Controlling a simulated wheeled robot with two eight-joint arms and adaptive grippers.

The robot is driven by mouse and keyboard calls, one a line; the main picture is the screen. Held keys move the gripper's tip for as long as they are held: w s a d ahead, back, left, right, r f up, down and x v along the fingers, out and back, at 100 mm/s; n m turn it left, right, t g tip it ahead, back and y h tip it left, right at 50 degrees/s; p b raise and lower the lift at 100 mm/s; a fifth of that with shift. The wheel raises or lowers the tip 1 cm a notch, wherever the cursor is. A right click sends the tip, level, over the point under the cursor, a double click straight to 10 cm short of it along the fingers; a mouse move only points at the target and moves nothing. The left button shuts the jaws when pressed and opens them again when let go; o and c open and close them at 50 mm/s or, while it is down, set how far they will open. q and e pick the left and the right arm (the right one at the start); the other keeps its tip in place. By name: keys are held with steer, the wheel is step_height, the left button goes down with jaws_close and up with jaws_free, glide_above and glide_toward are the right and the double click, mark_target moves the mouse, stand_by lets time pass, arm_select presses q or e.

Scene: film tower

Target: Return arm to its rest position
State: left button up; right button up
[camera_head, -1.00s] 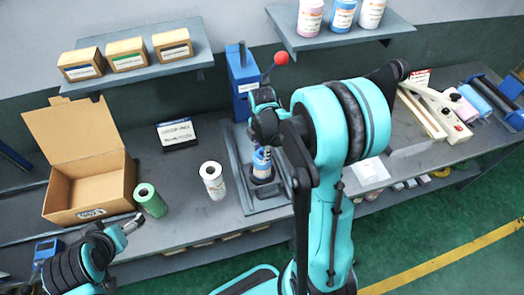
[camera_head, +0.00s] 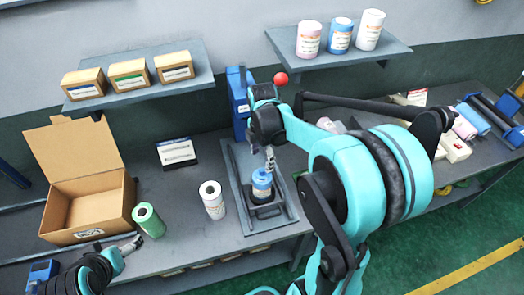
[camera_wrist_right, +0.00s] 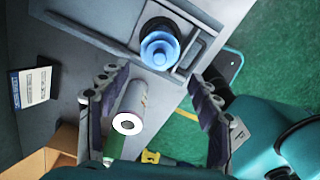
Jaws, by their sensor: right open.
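My right arm's large teal joint fills the lower right of the head view. My left gripper (camera_head: 131,244) is at the lower left, near the green roll; its fingers are too small to read.
An open cardboard box (camera_head: 90,205), a green roll (camera_head: 148,220) and a white roll (camera_head: 212,200) stand on the bench left of the fixture. A sign (camera_head: 176,153) stands behind. The red-knobbed lever (camera_head: 280,79) rises beside the right arm. Two shelves hang above.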

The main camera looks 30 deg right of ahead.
steer(key=shift+r, duration=1.85)
